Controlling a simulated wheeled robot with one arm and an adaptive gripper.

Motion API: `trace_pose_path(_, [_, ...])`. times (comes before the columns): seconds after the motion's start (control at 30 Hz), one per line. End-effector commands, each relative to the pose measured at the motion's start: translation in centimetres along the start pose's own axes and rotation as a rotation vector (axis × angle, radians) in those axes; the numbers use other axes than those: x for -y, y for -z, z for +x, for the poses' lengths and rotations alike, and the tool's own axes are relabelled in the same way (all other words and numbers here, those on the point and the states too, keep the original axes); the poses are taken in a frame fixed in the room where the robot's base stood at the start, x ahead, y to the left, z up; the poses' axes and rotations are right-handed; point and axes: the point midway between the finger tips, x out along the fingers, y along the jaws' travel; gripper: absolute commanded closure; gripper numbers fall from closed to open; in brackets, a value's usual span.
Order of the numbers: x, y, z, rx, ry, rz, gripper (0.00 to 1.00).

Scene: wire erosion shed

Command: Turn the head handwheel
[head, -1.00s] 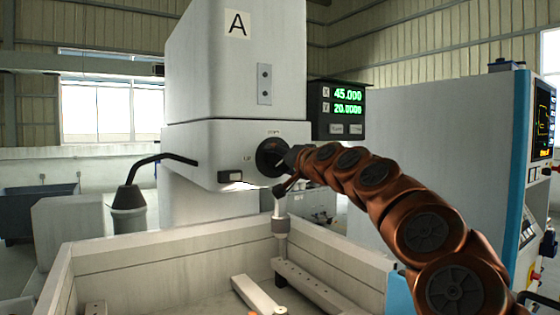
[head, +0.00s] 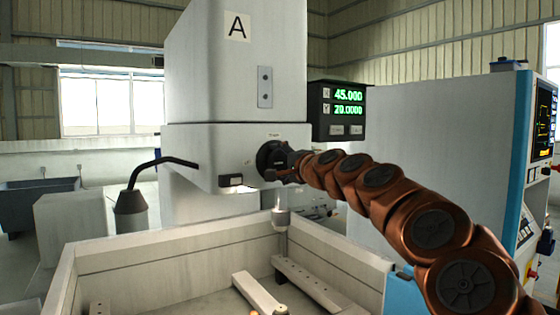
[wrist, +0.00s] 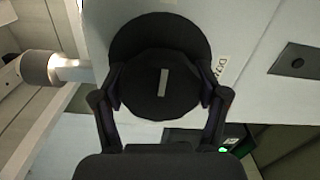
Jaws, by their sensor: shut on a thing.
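The head handwheel (head: 268,154) is a round black wheel on the front of the pale machine head marked A (head: 220,145). In the wrist view the handwheel (wrist: 150,30) fills the upper middle, with a black hub that carries a pale bar mark, tilted slightly off the vertical of the picture. My gripper (wrist: 162,98) is shut on the hub, one finger on each side of it. In the head view my gripper (head: 282,172) covers the wheel's lower right part.
A readout (head: 338,110) beside the head shows 45.000 and 20.0000. Below the head stand a nozzle (head: 280,218) and a pale open tank (head: 155,250) with bars inside. A lamp (head: 131,202) is at left, a control cabinet (head: 435,150) at right.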

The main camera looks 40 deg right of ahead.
Motion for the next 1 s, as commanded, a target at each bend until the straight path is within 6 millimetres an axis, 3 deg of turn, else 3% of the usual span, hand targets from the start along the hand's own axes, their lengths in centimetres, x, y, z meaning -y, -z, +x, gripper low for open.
trace_pose_path(0.4, [-0.04, -0.02, 0.01, 0.001, 0.000, 0.010, 0.62])
trace_pose_path(0.43, [-0.04, -0.01, 0.01, 0.001, 0.000, 0.010, 0.25])
trace_pose_path(0.6, [-0.02, 0.00, 0.00, 0.000, 0.000, 0.009, 0.07])
trace_pose_path(0.67, [-0.02, 0.01, 0.00, 0.000, 0.000, 0.008, 0.01])
trace_pose_path(1.0, [0.00, 0.03, -0.07, 0.000, 0.000, 0.007, 0.01])
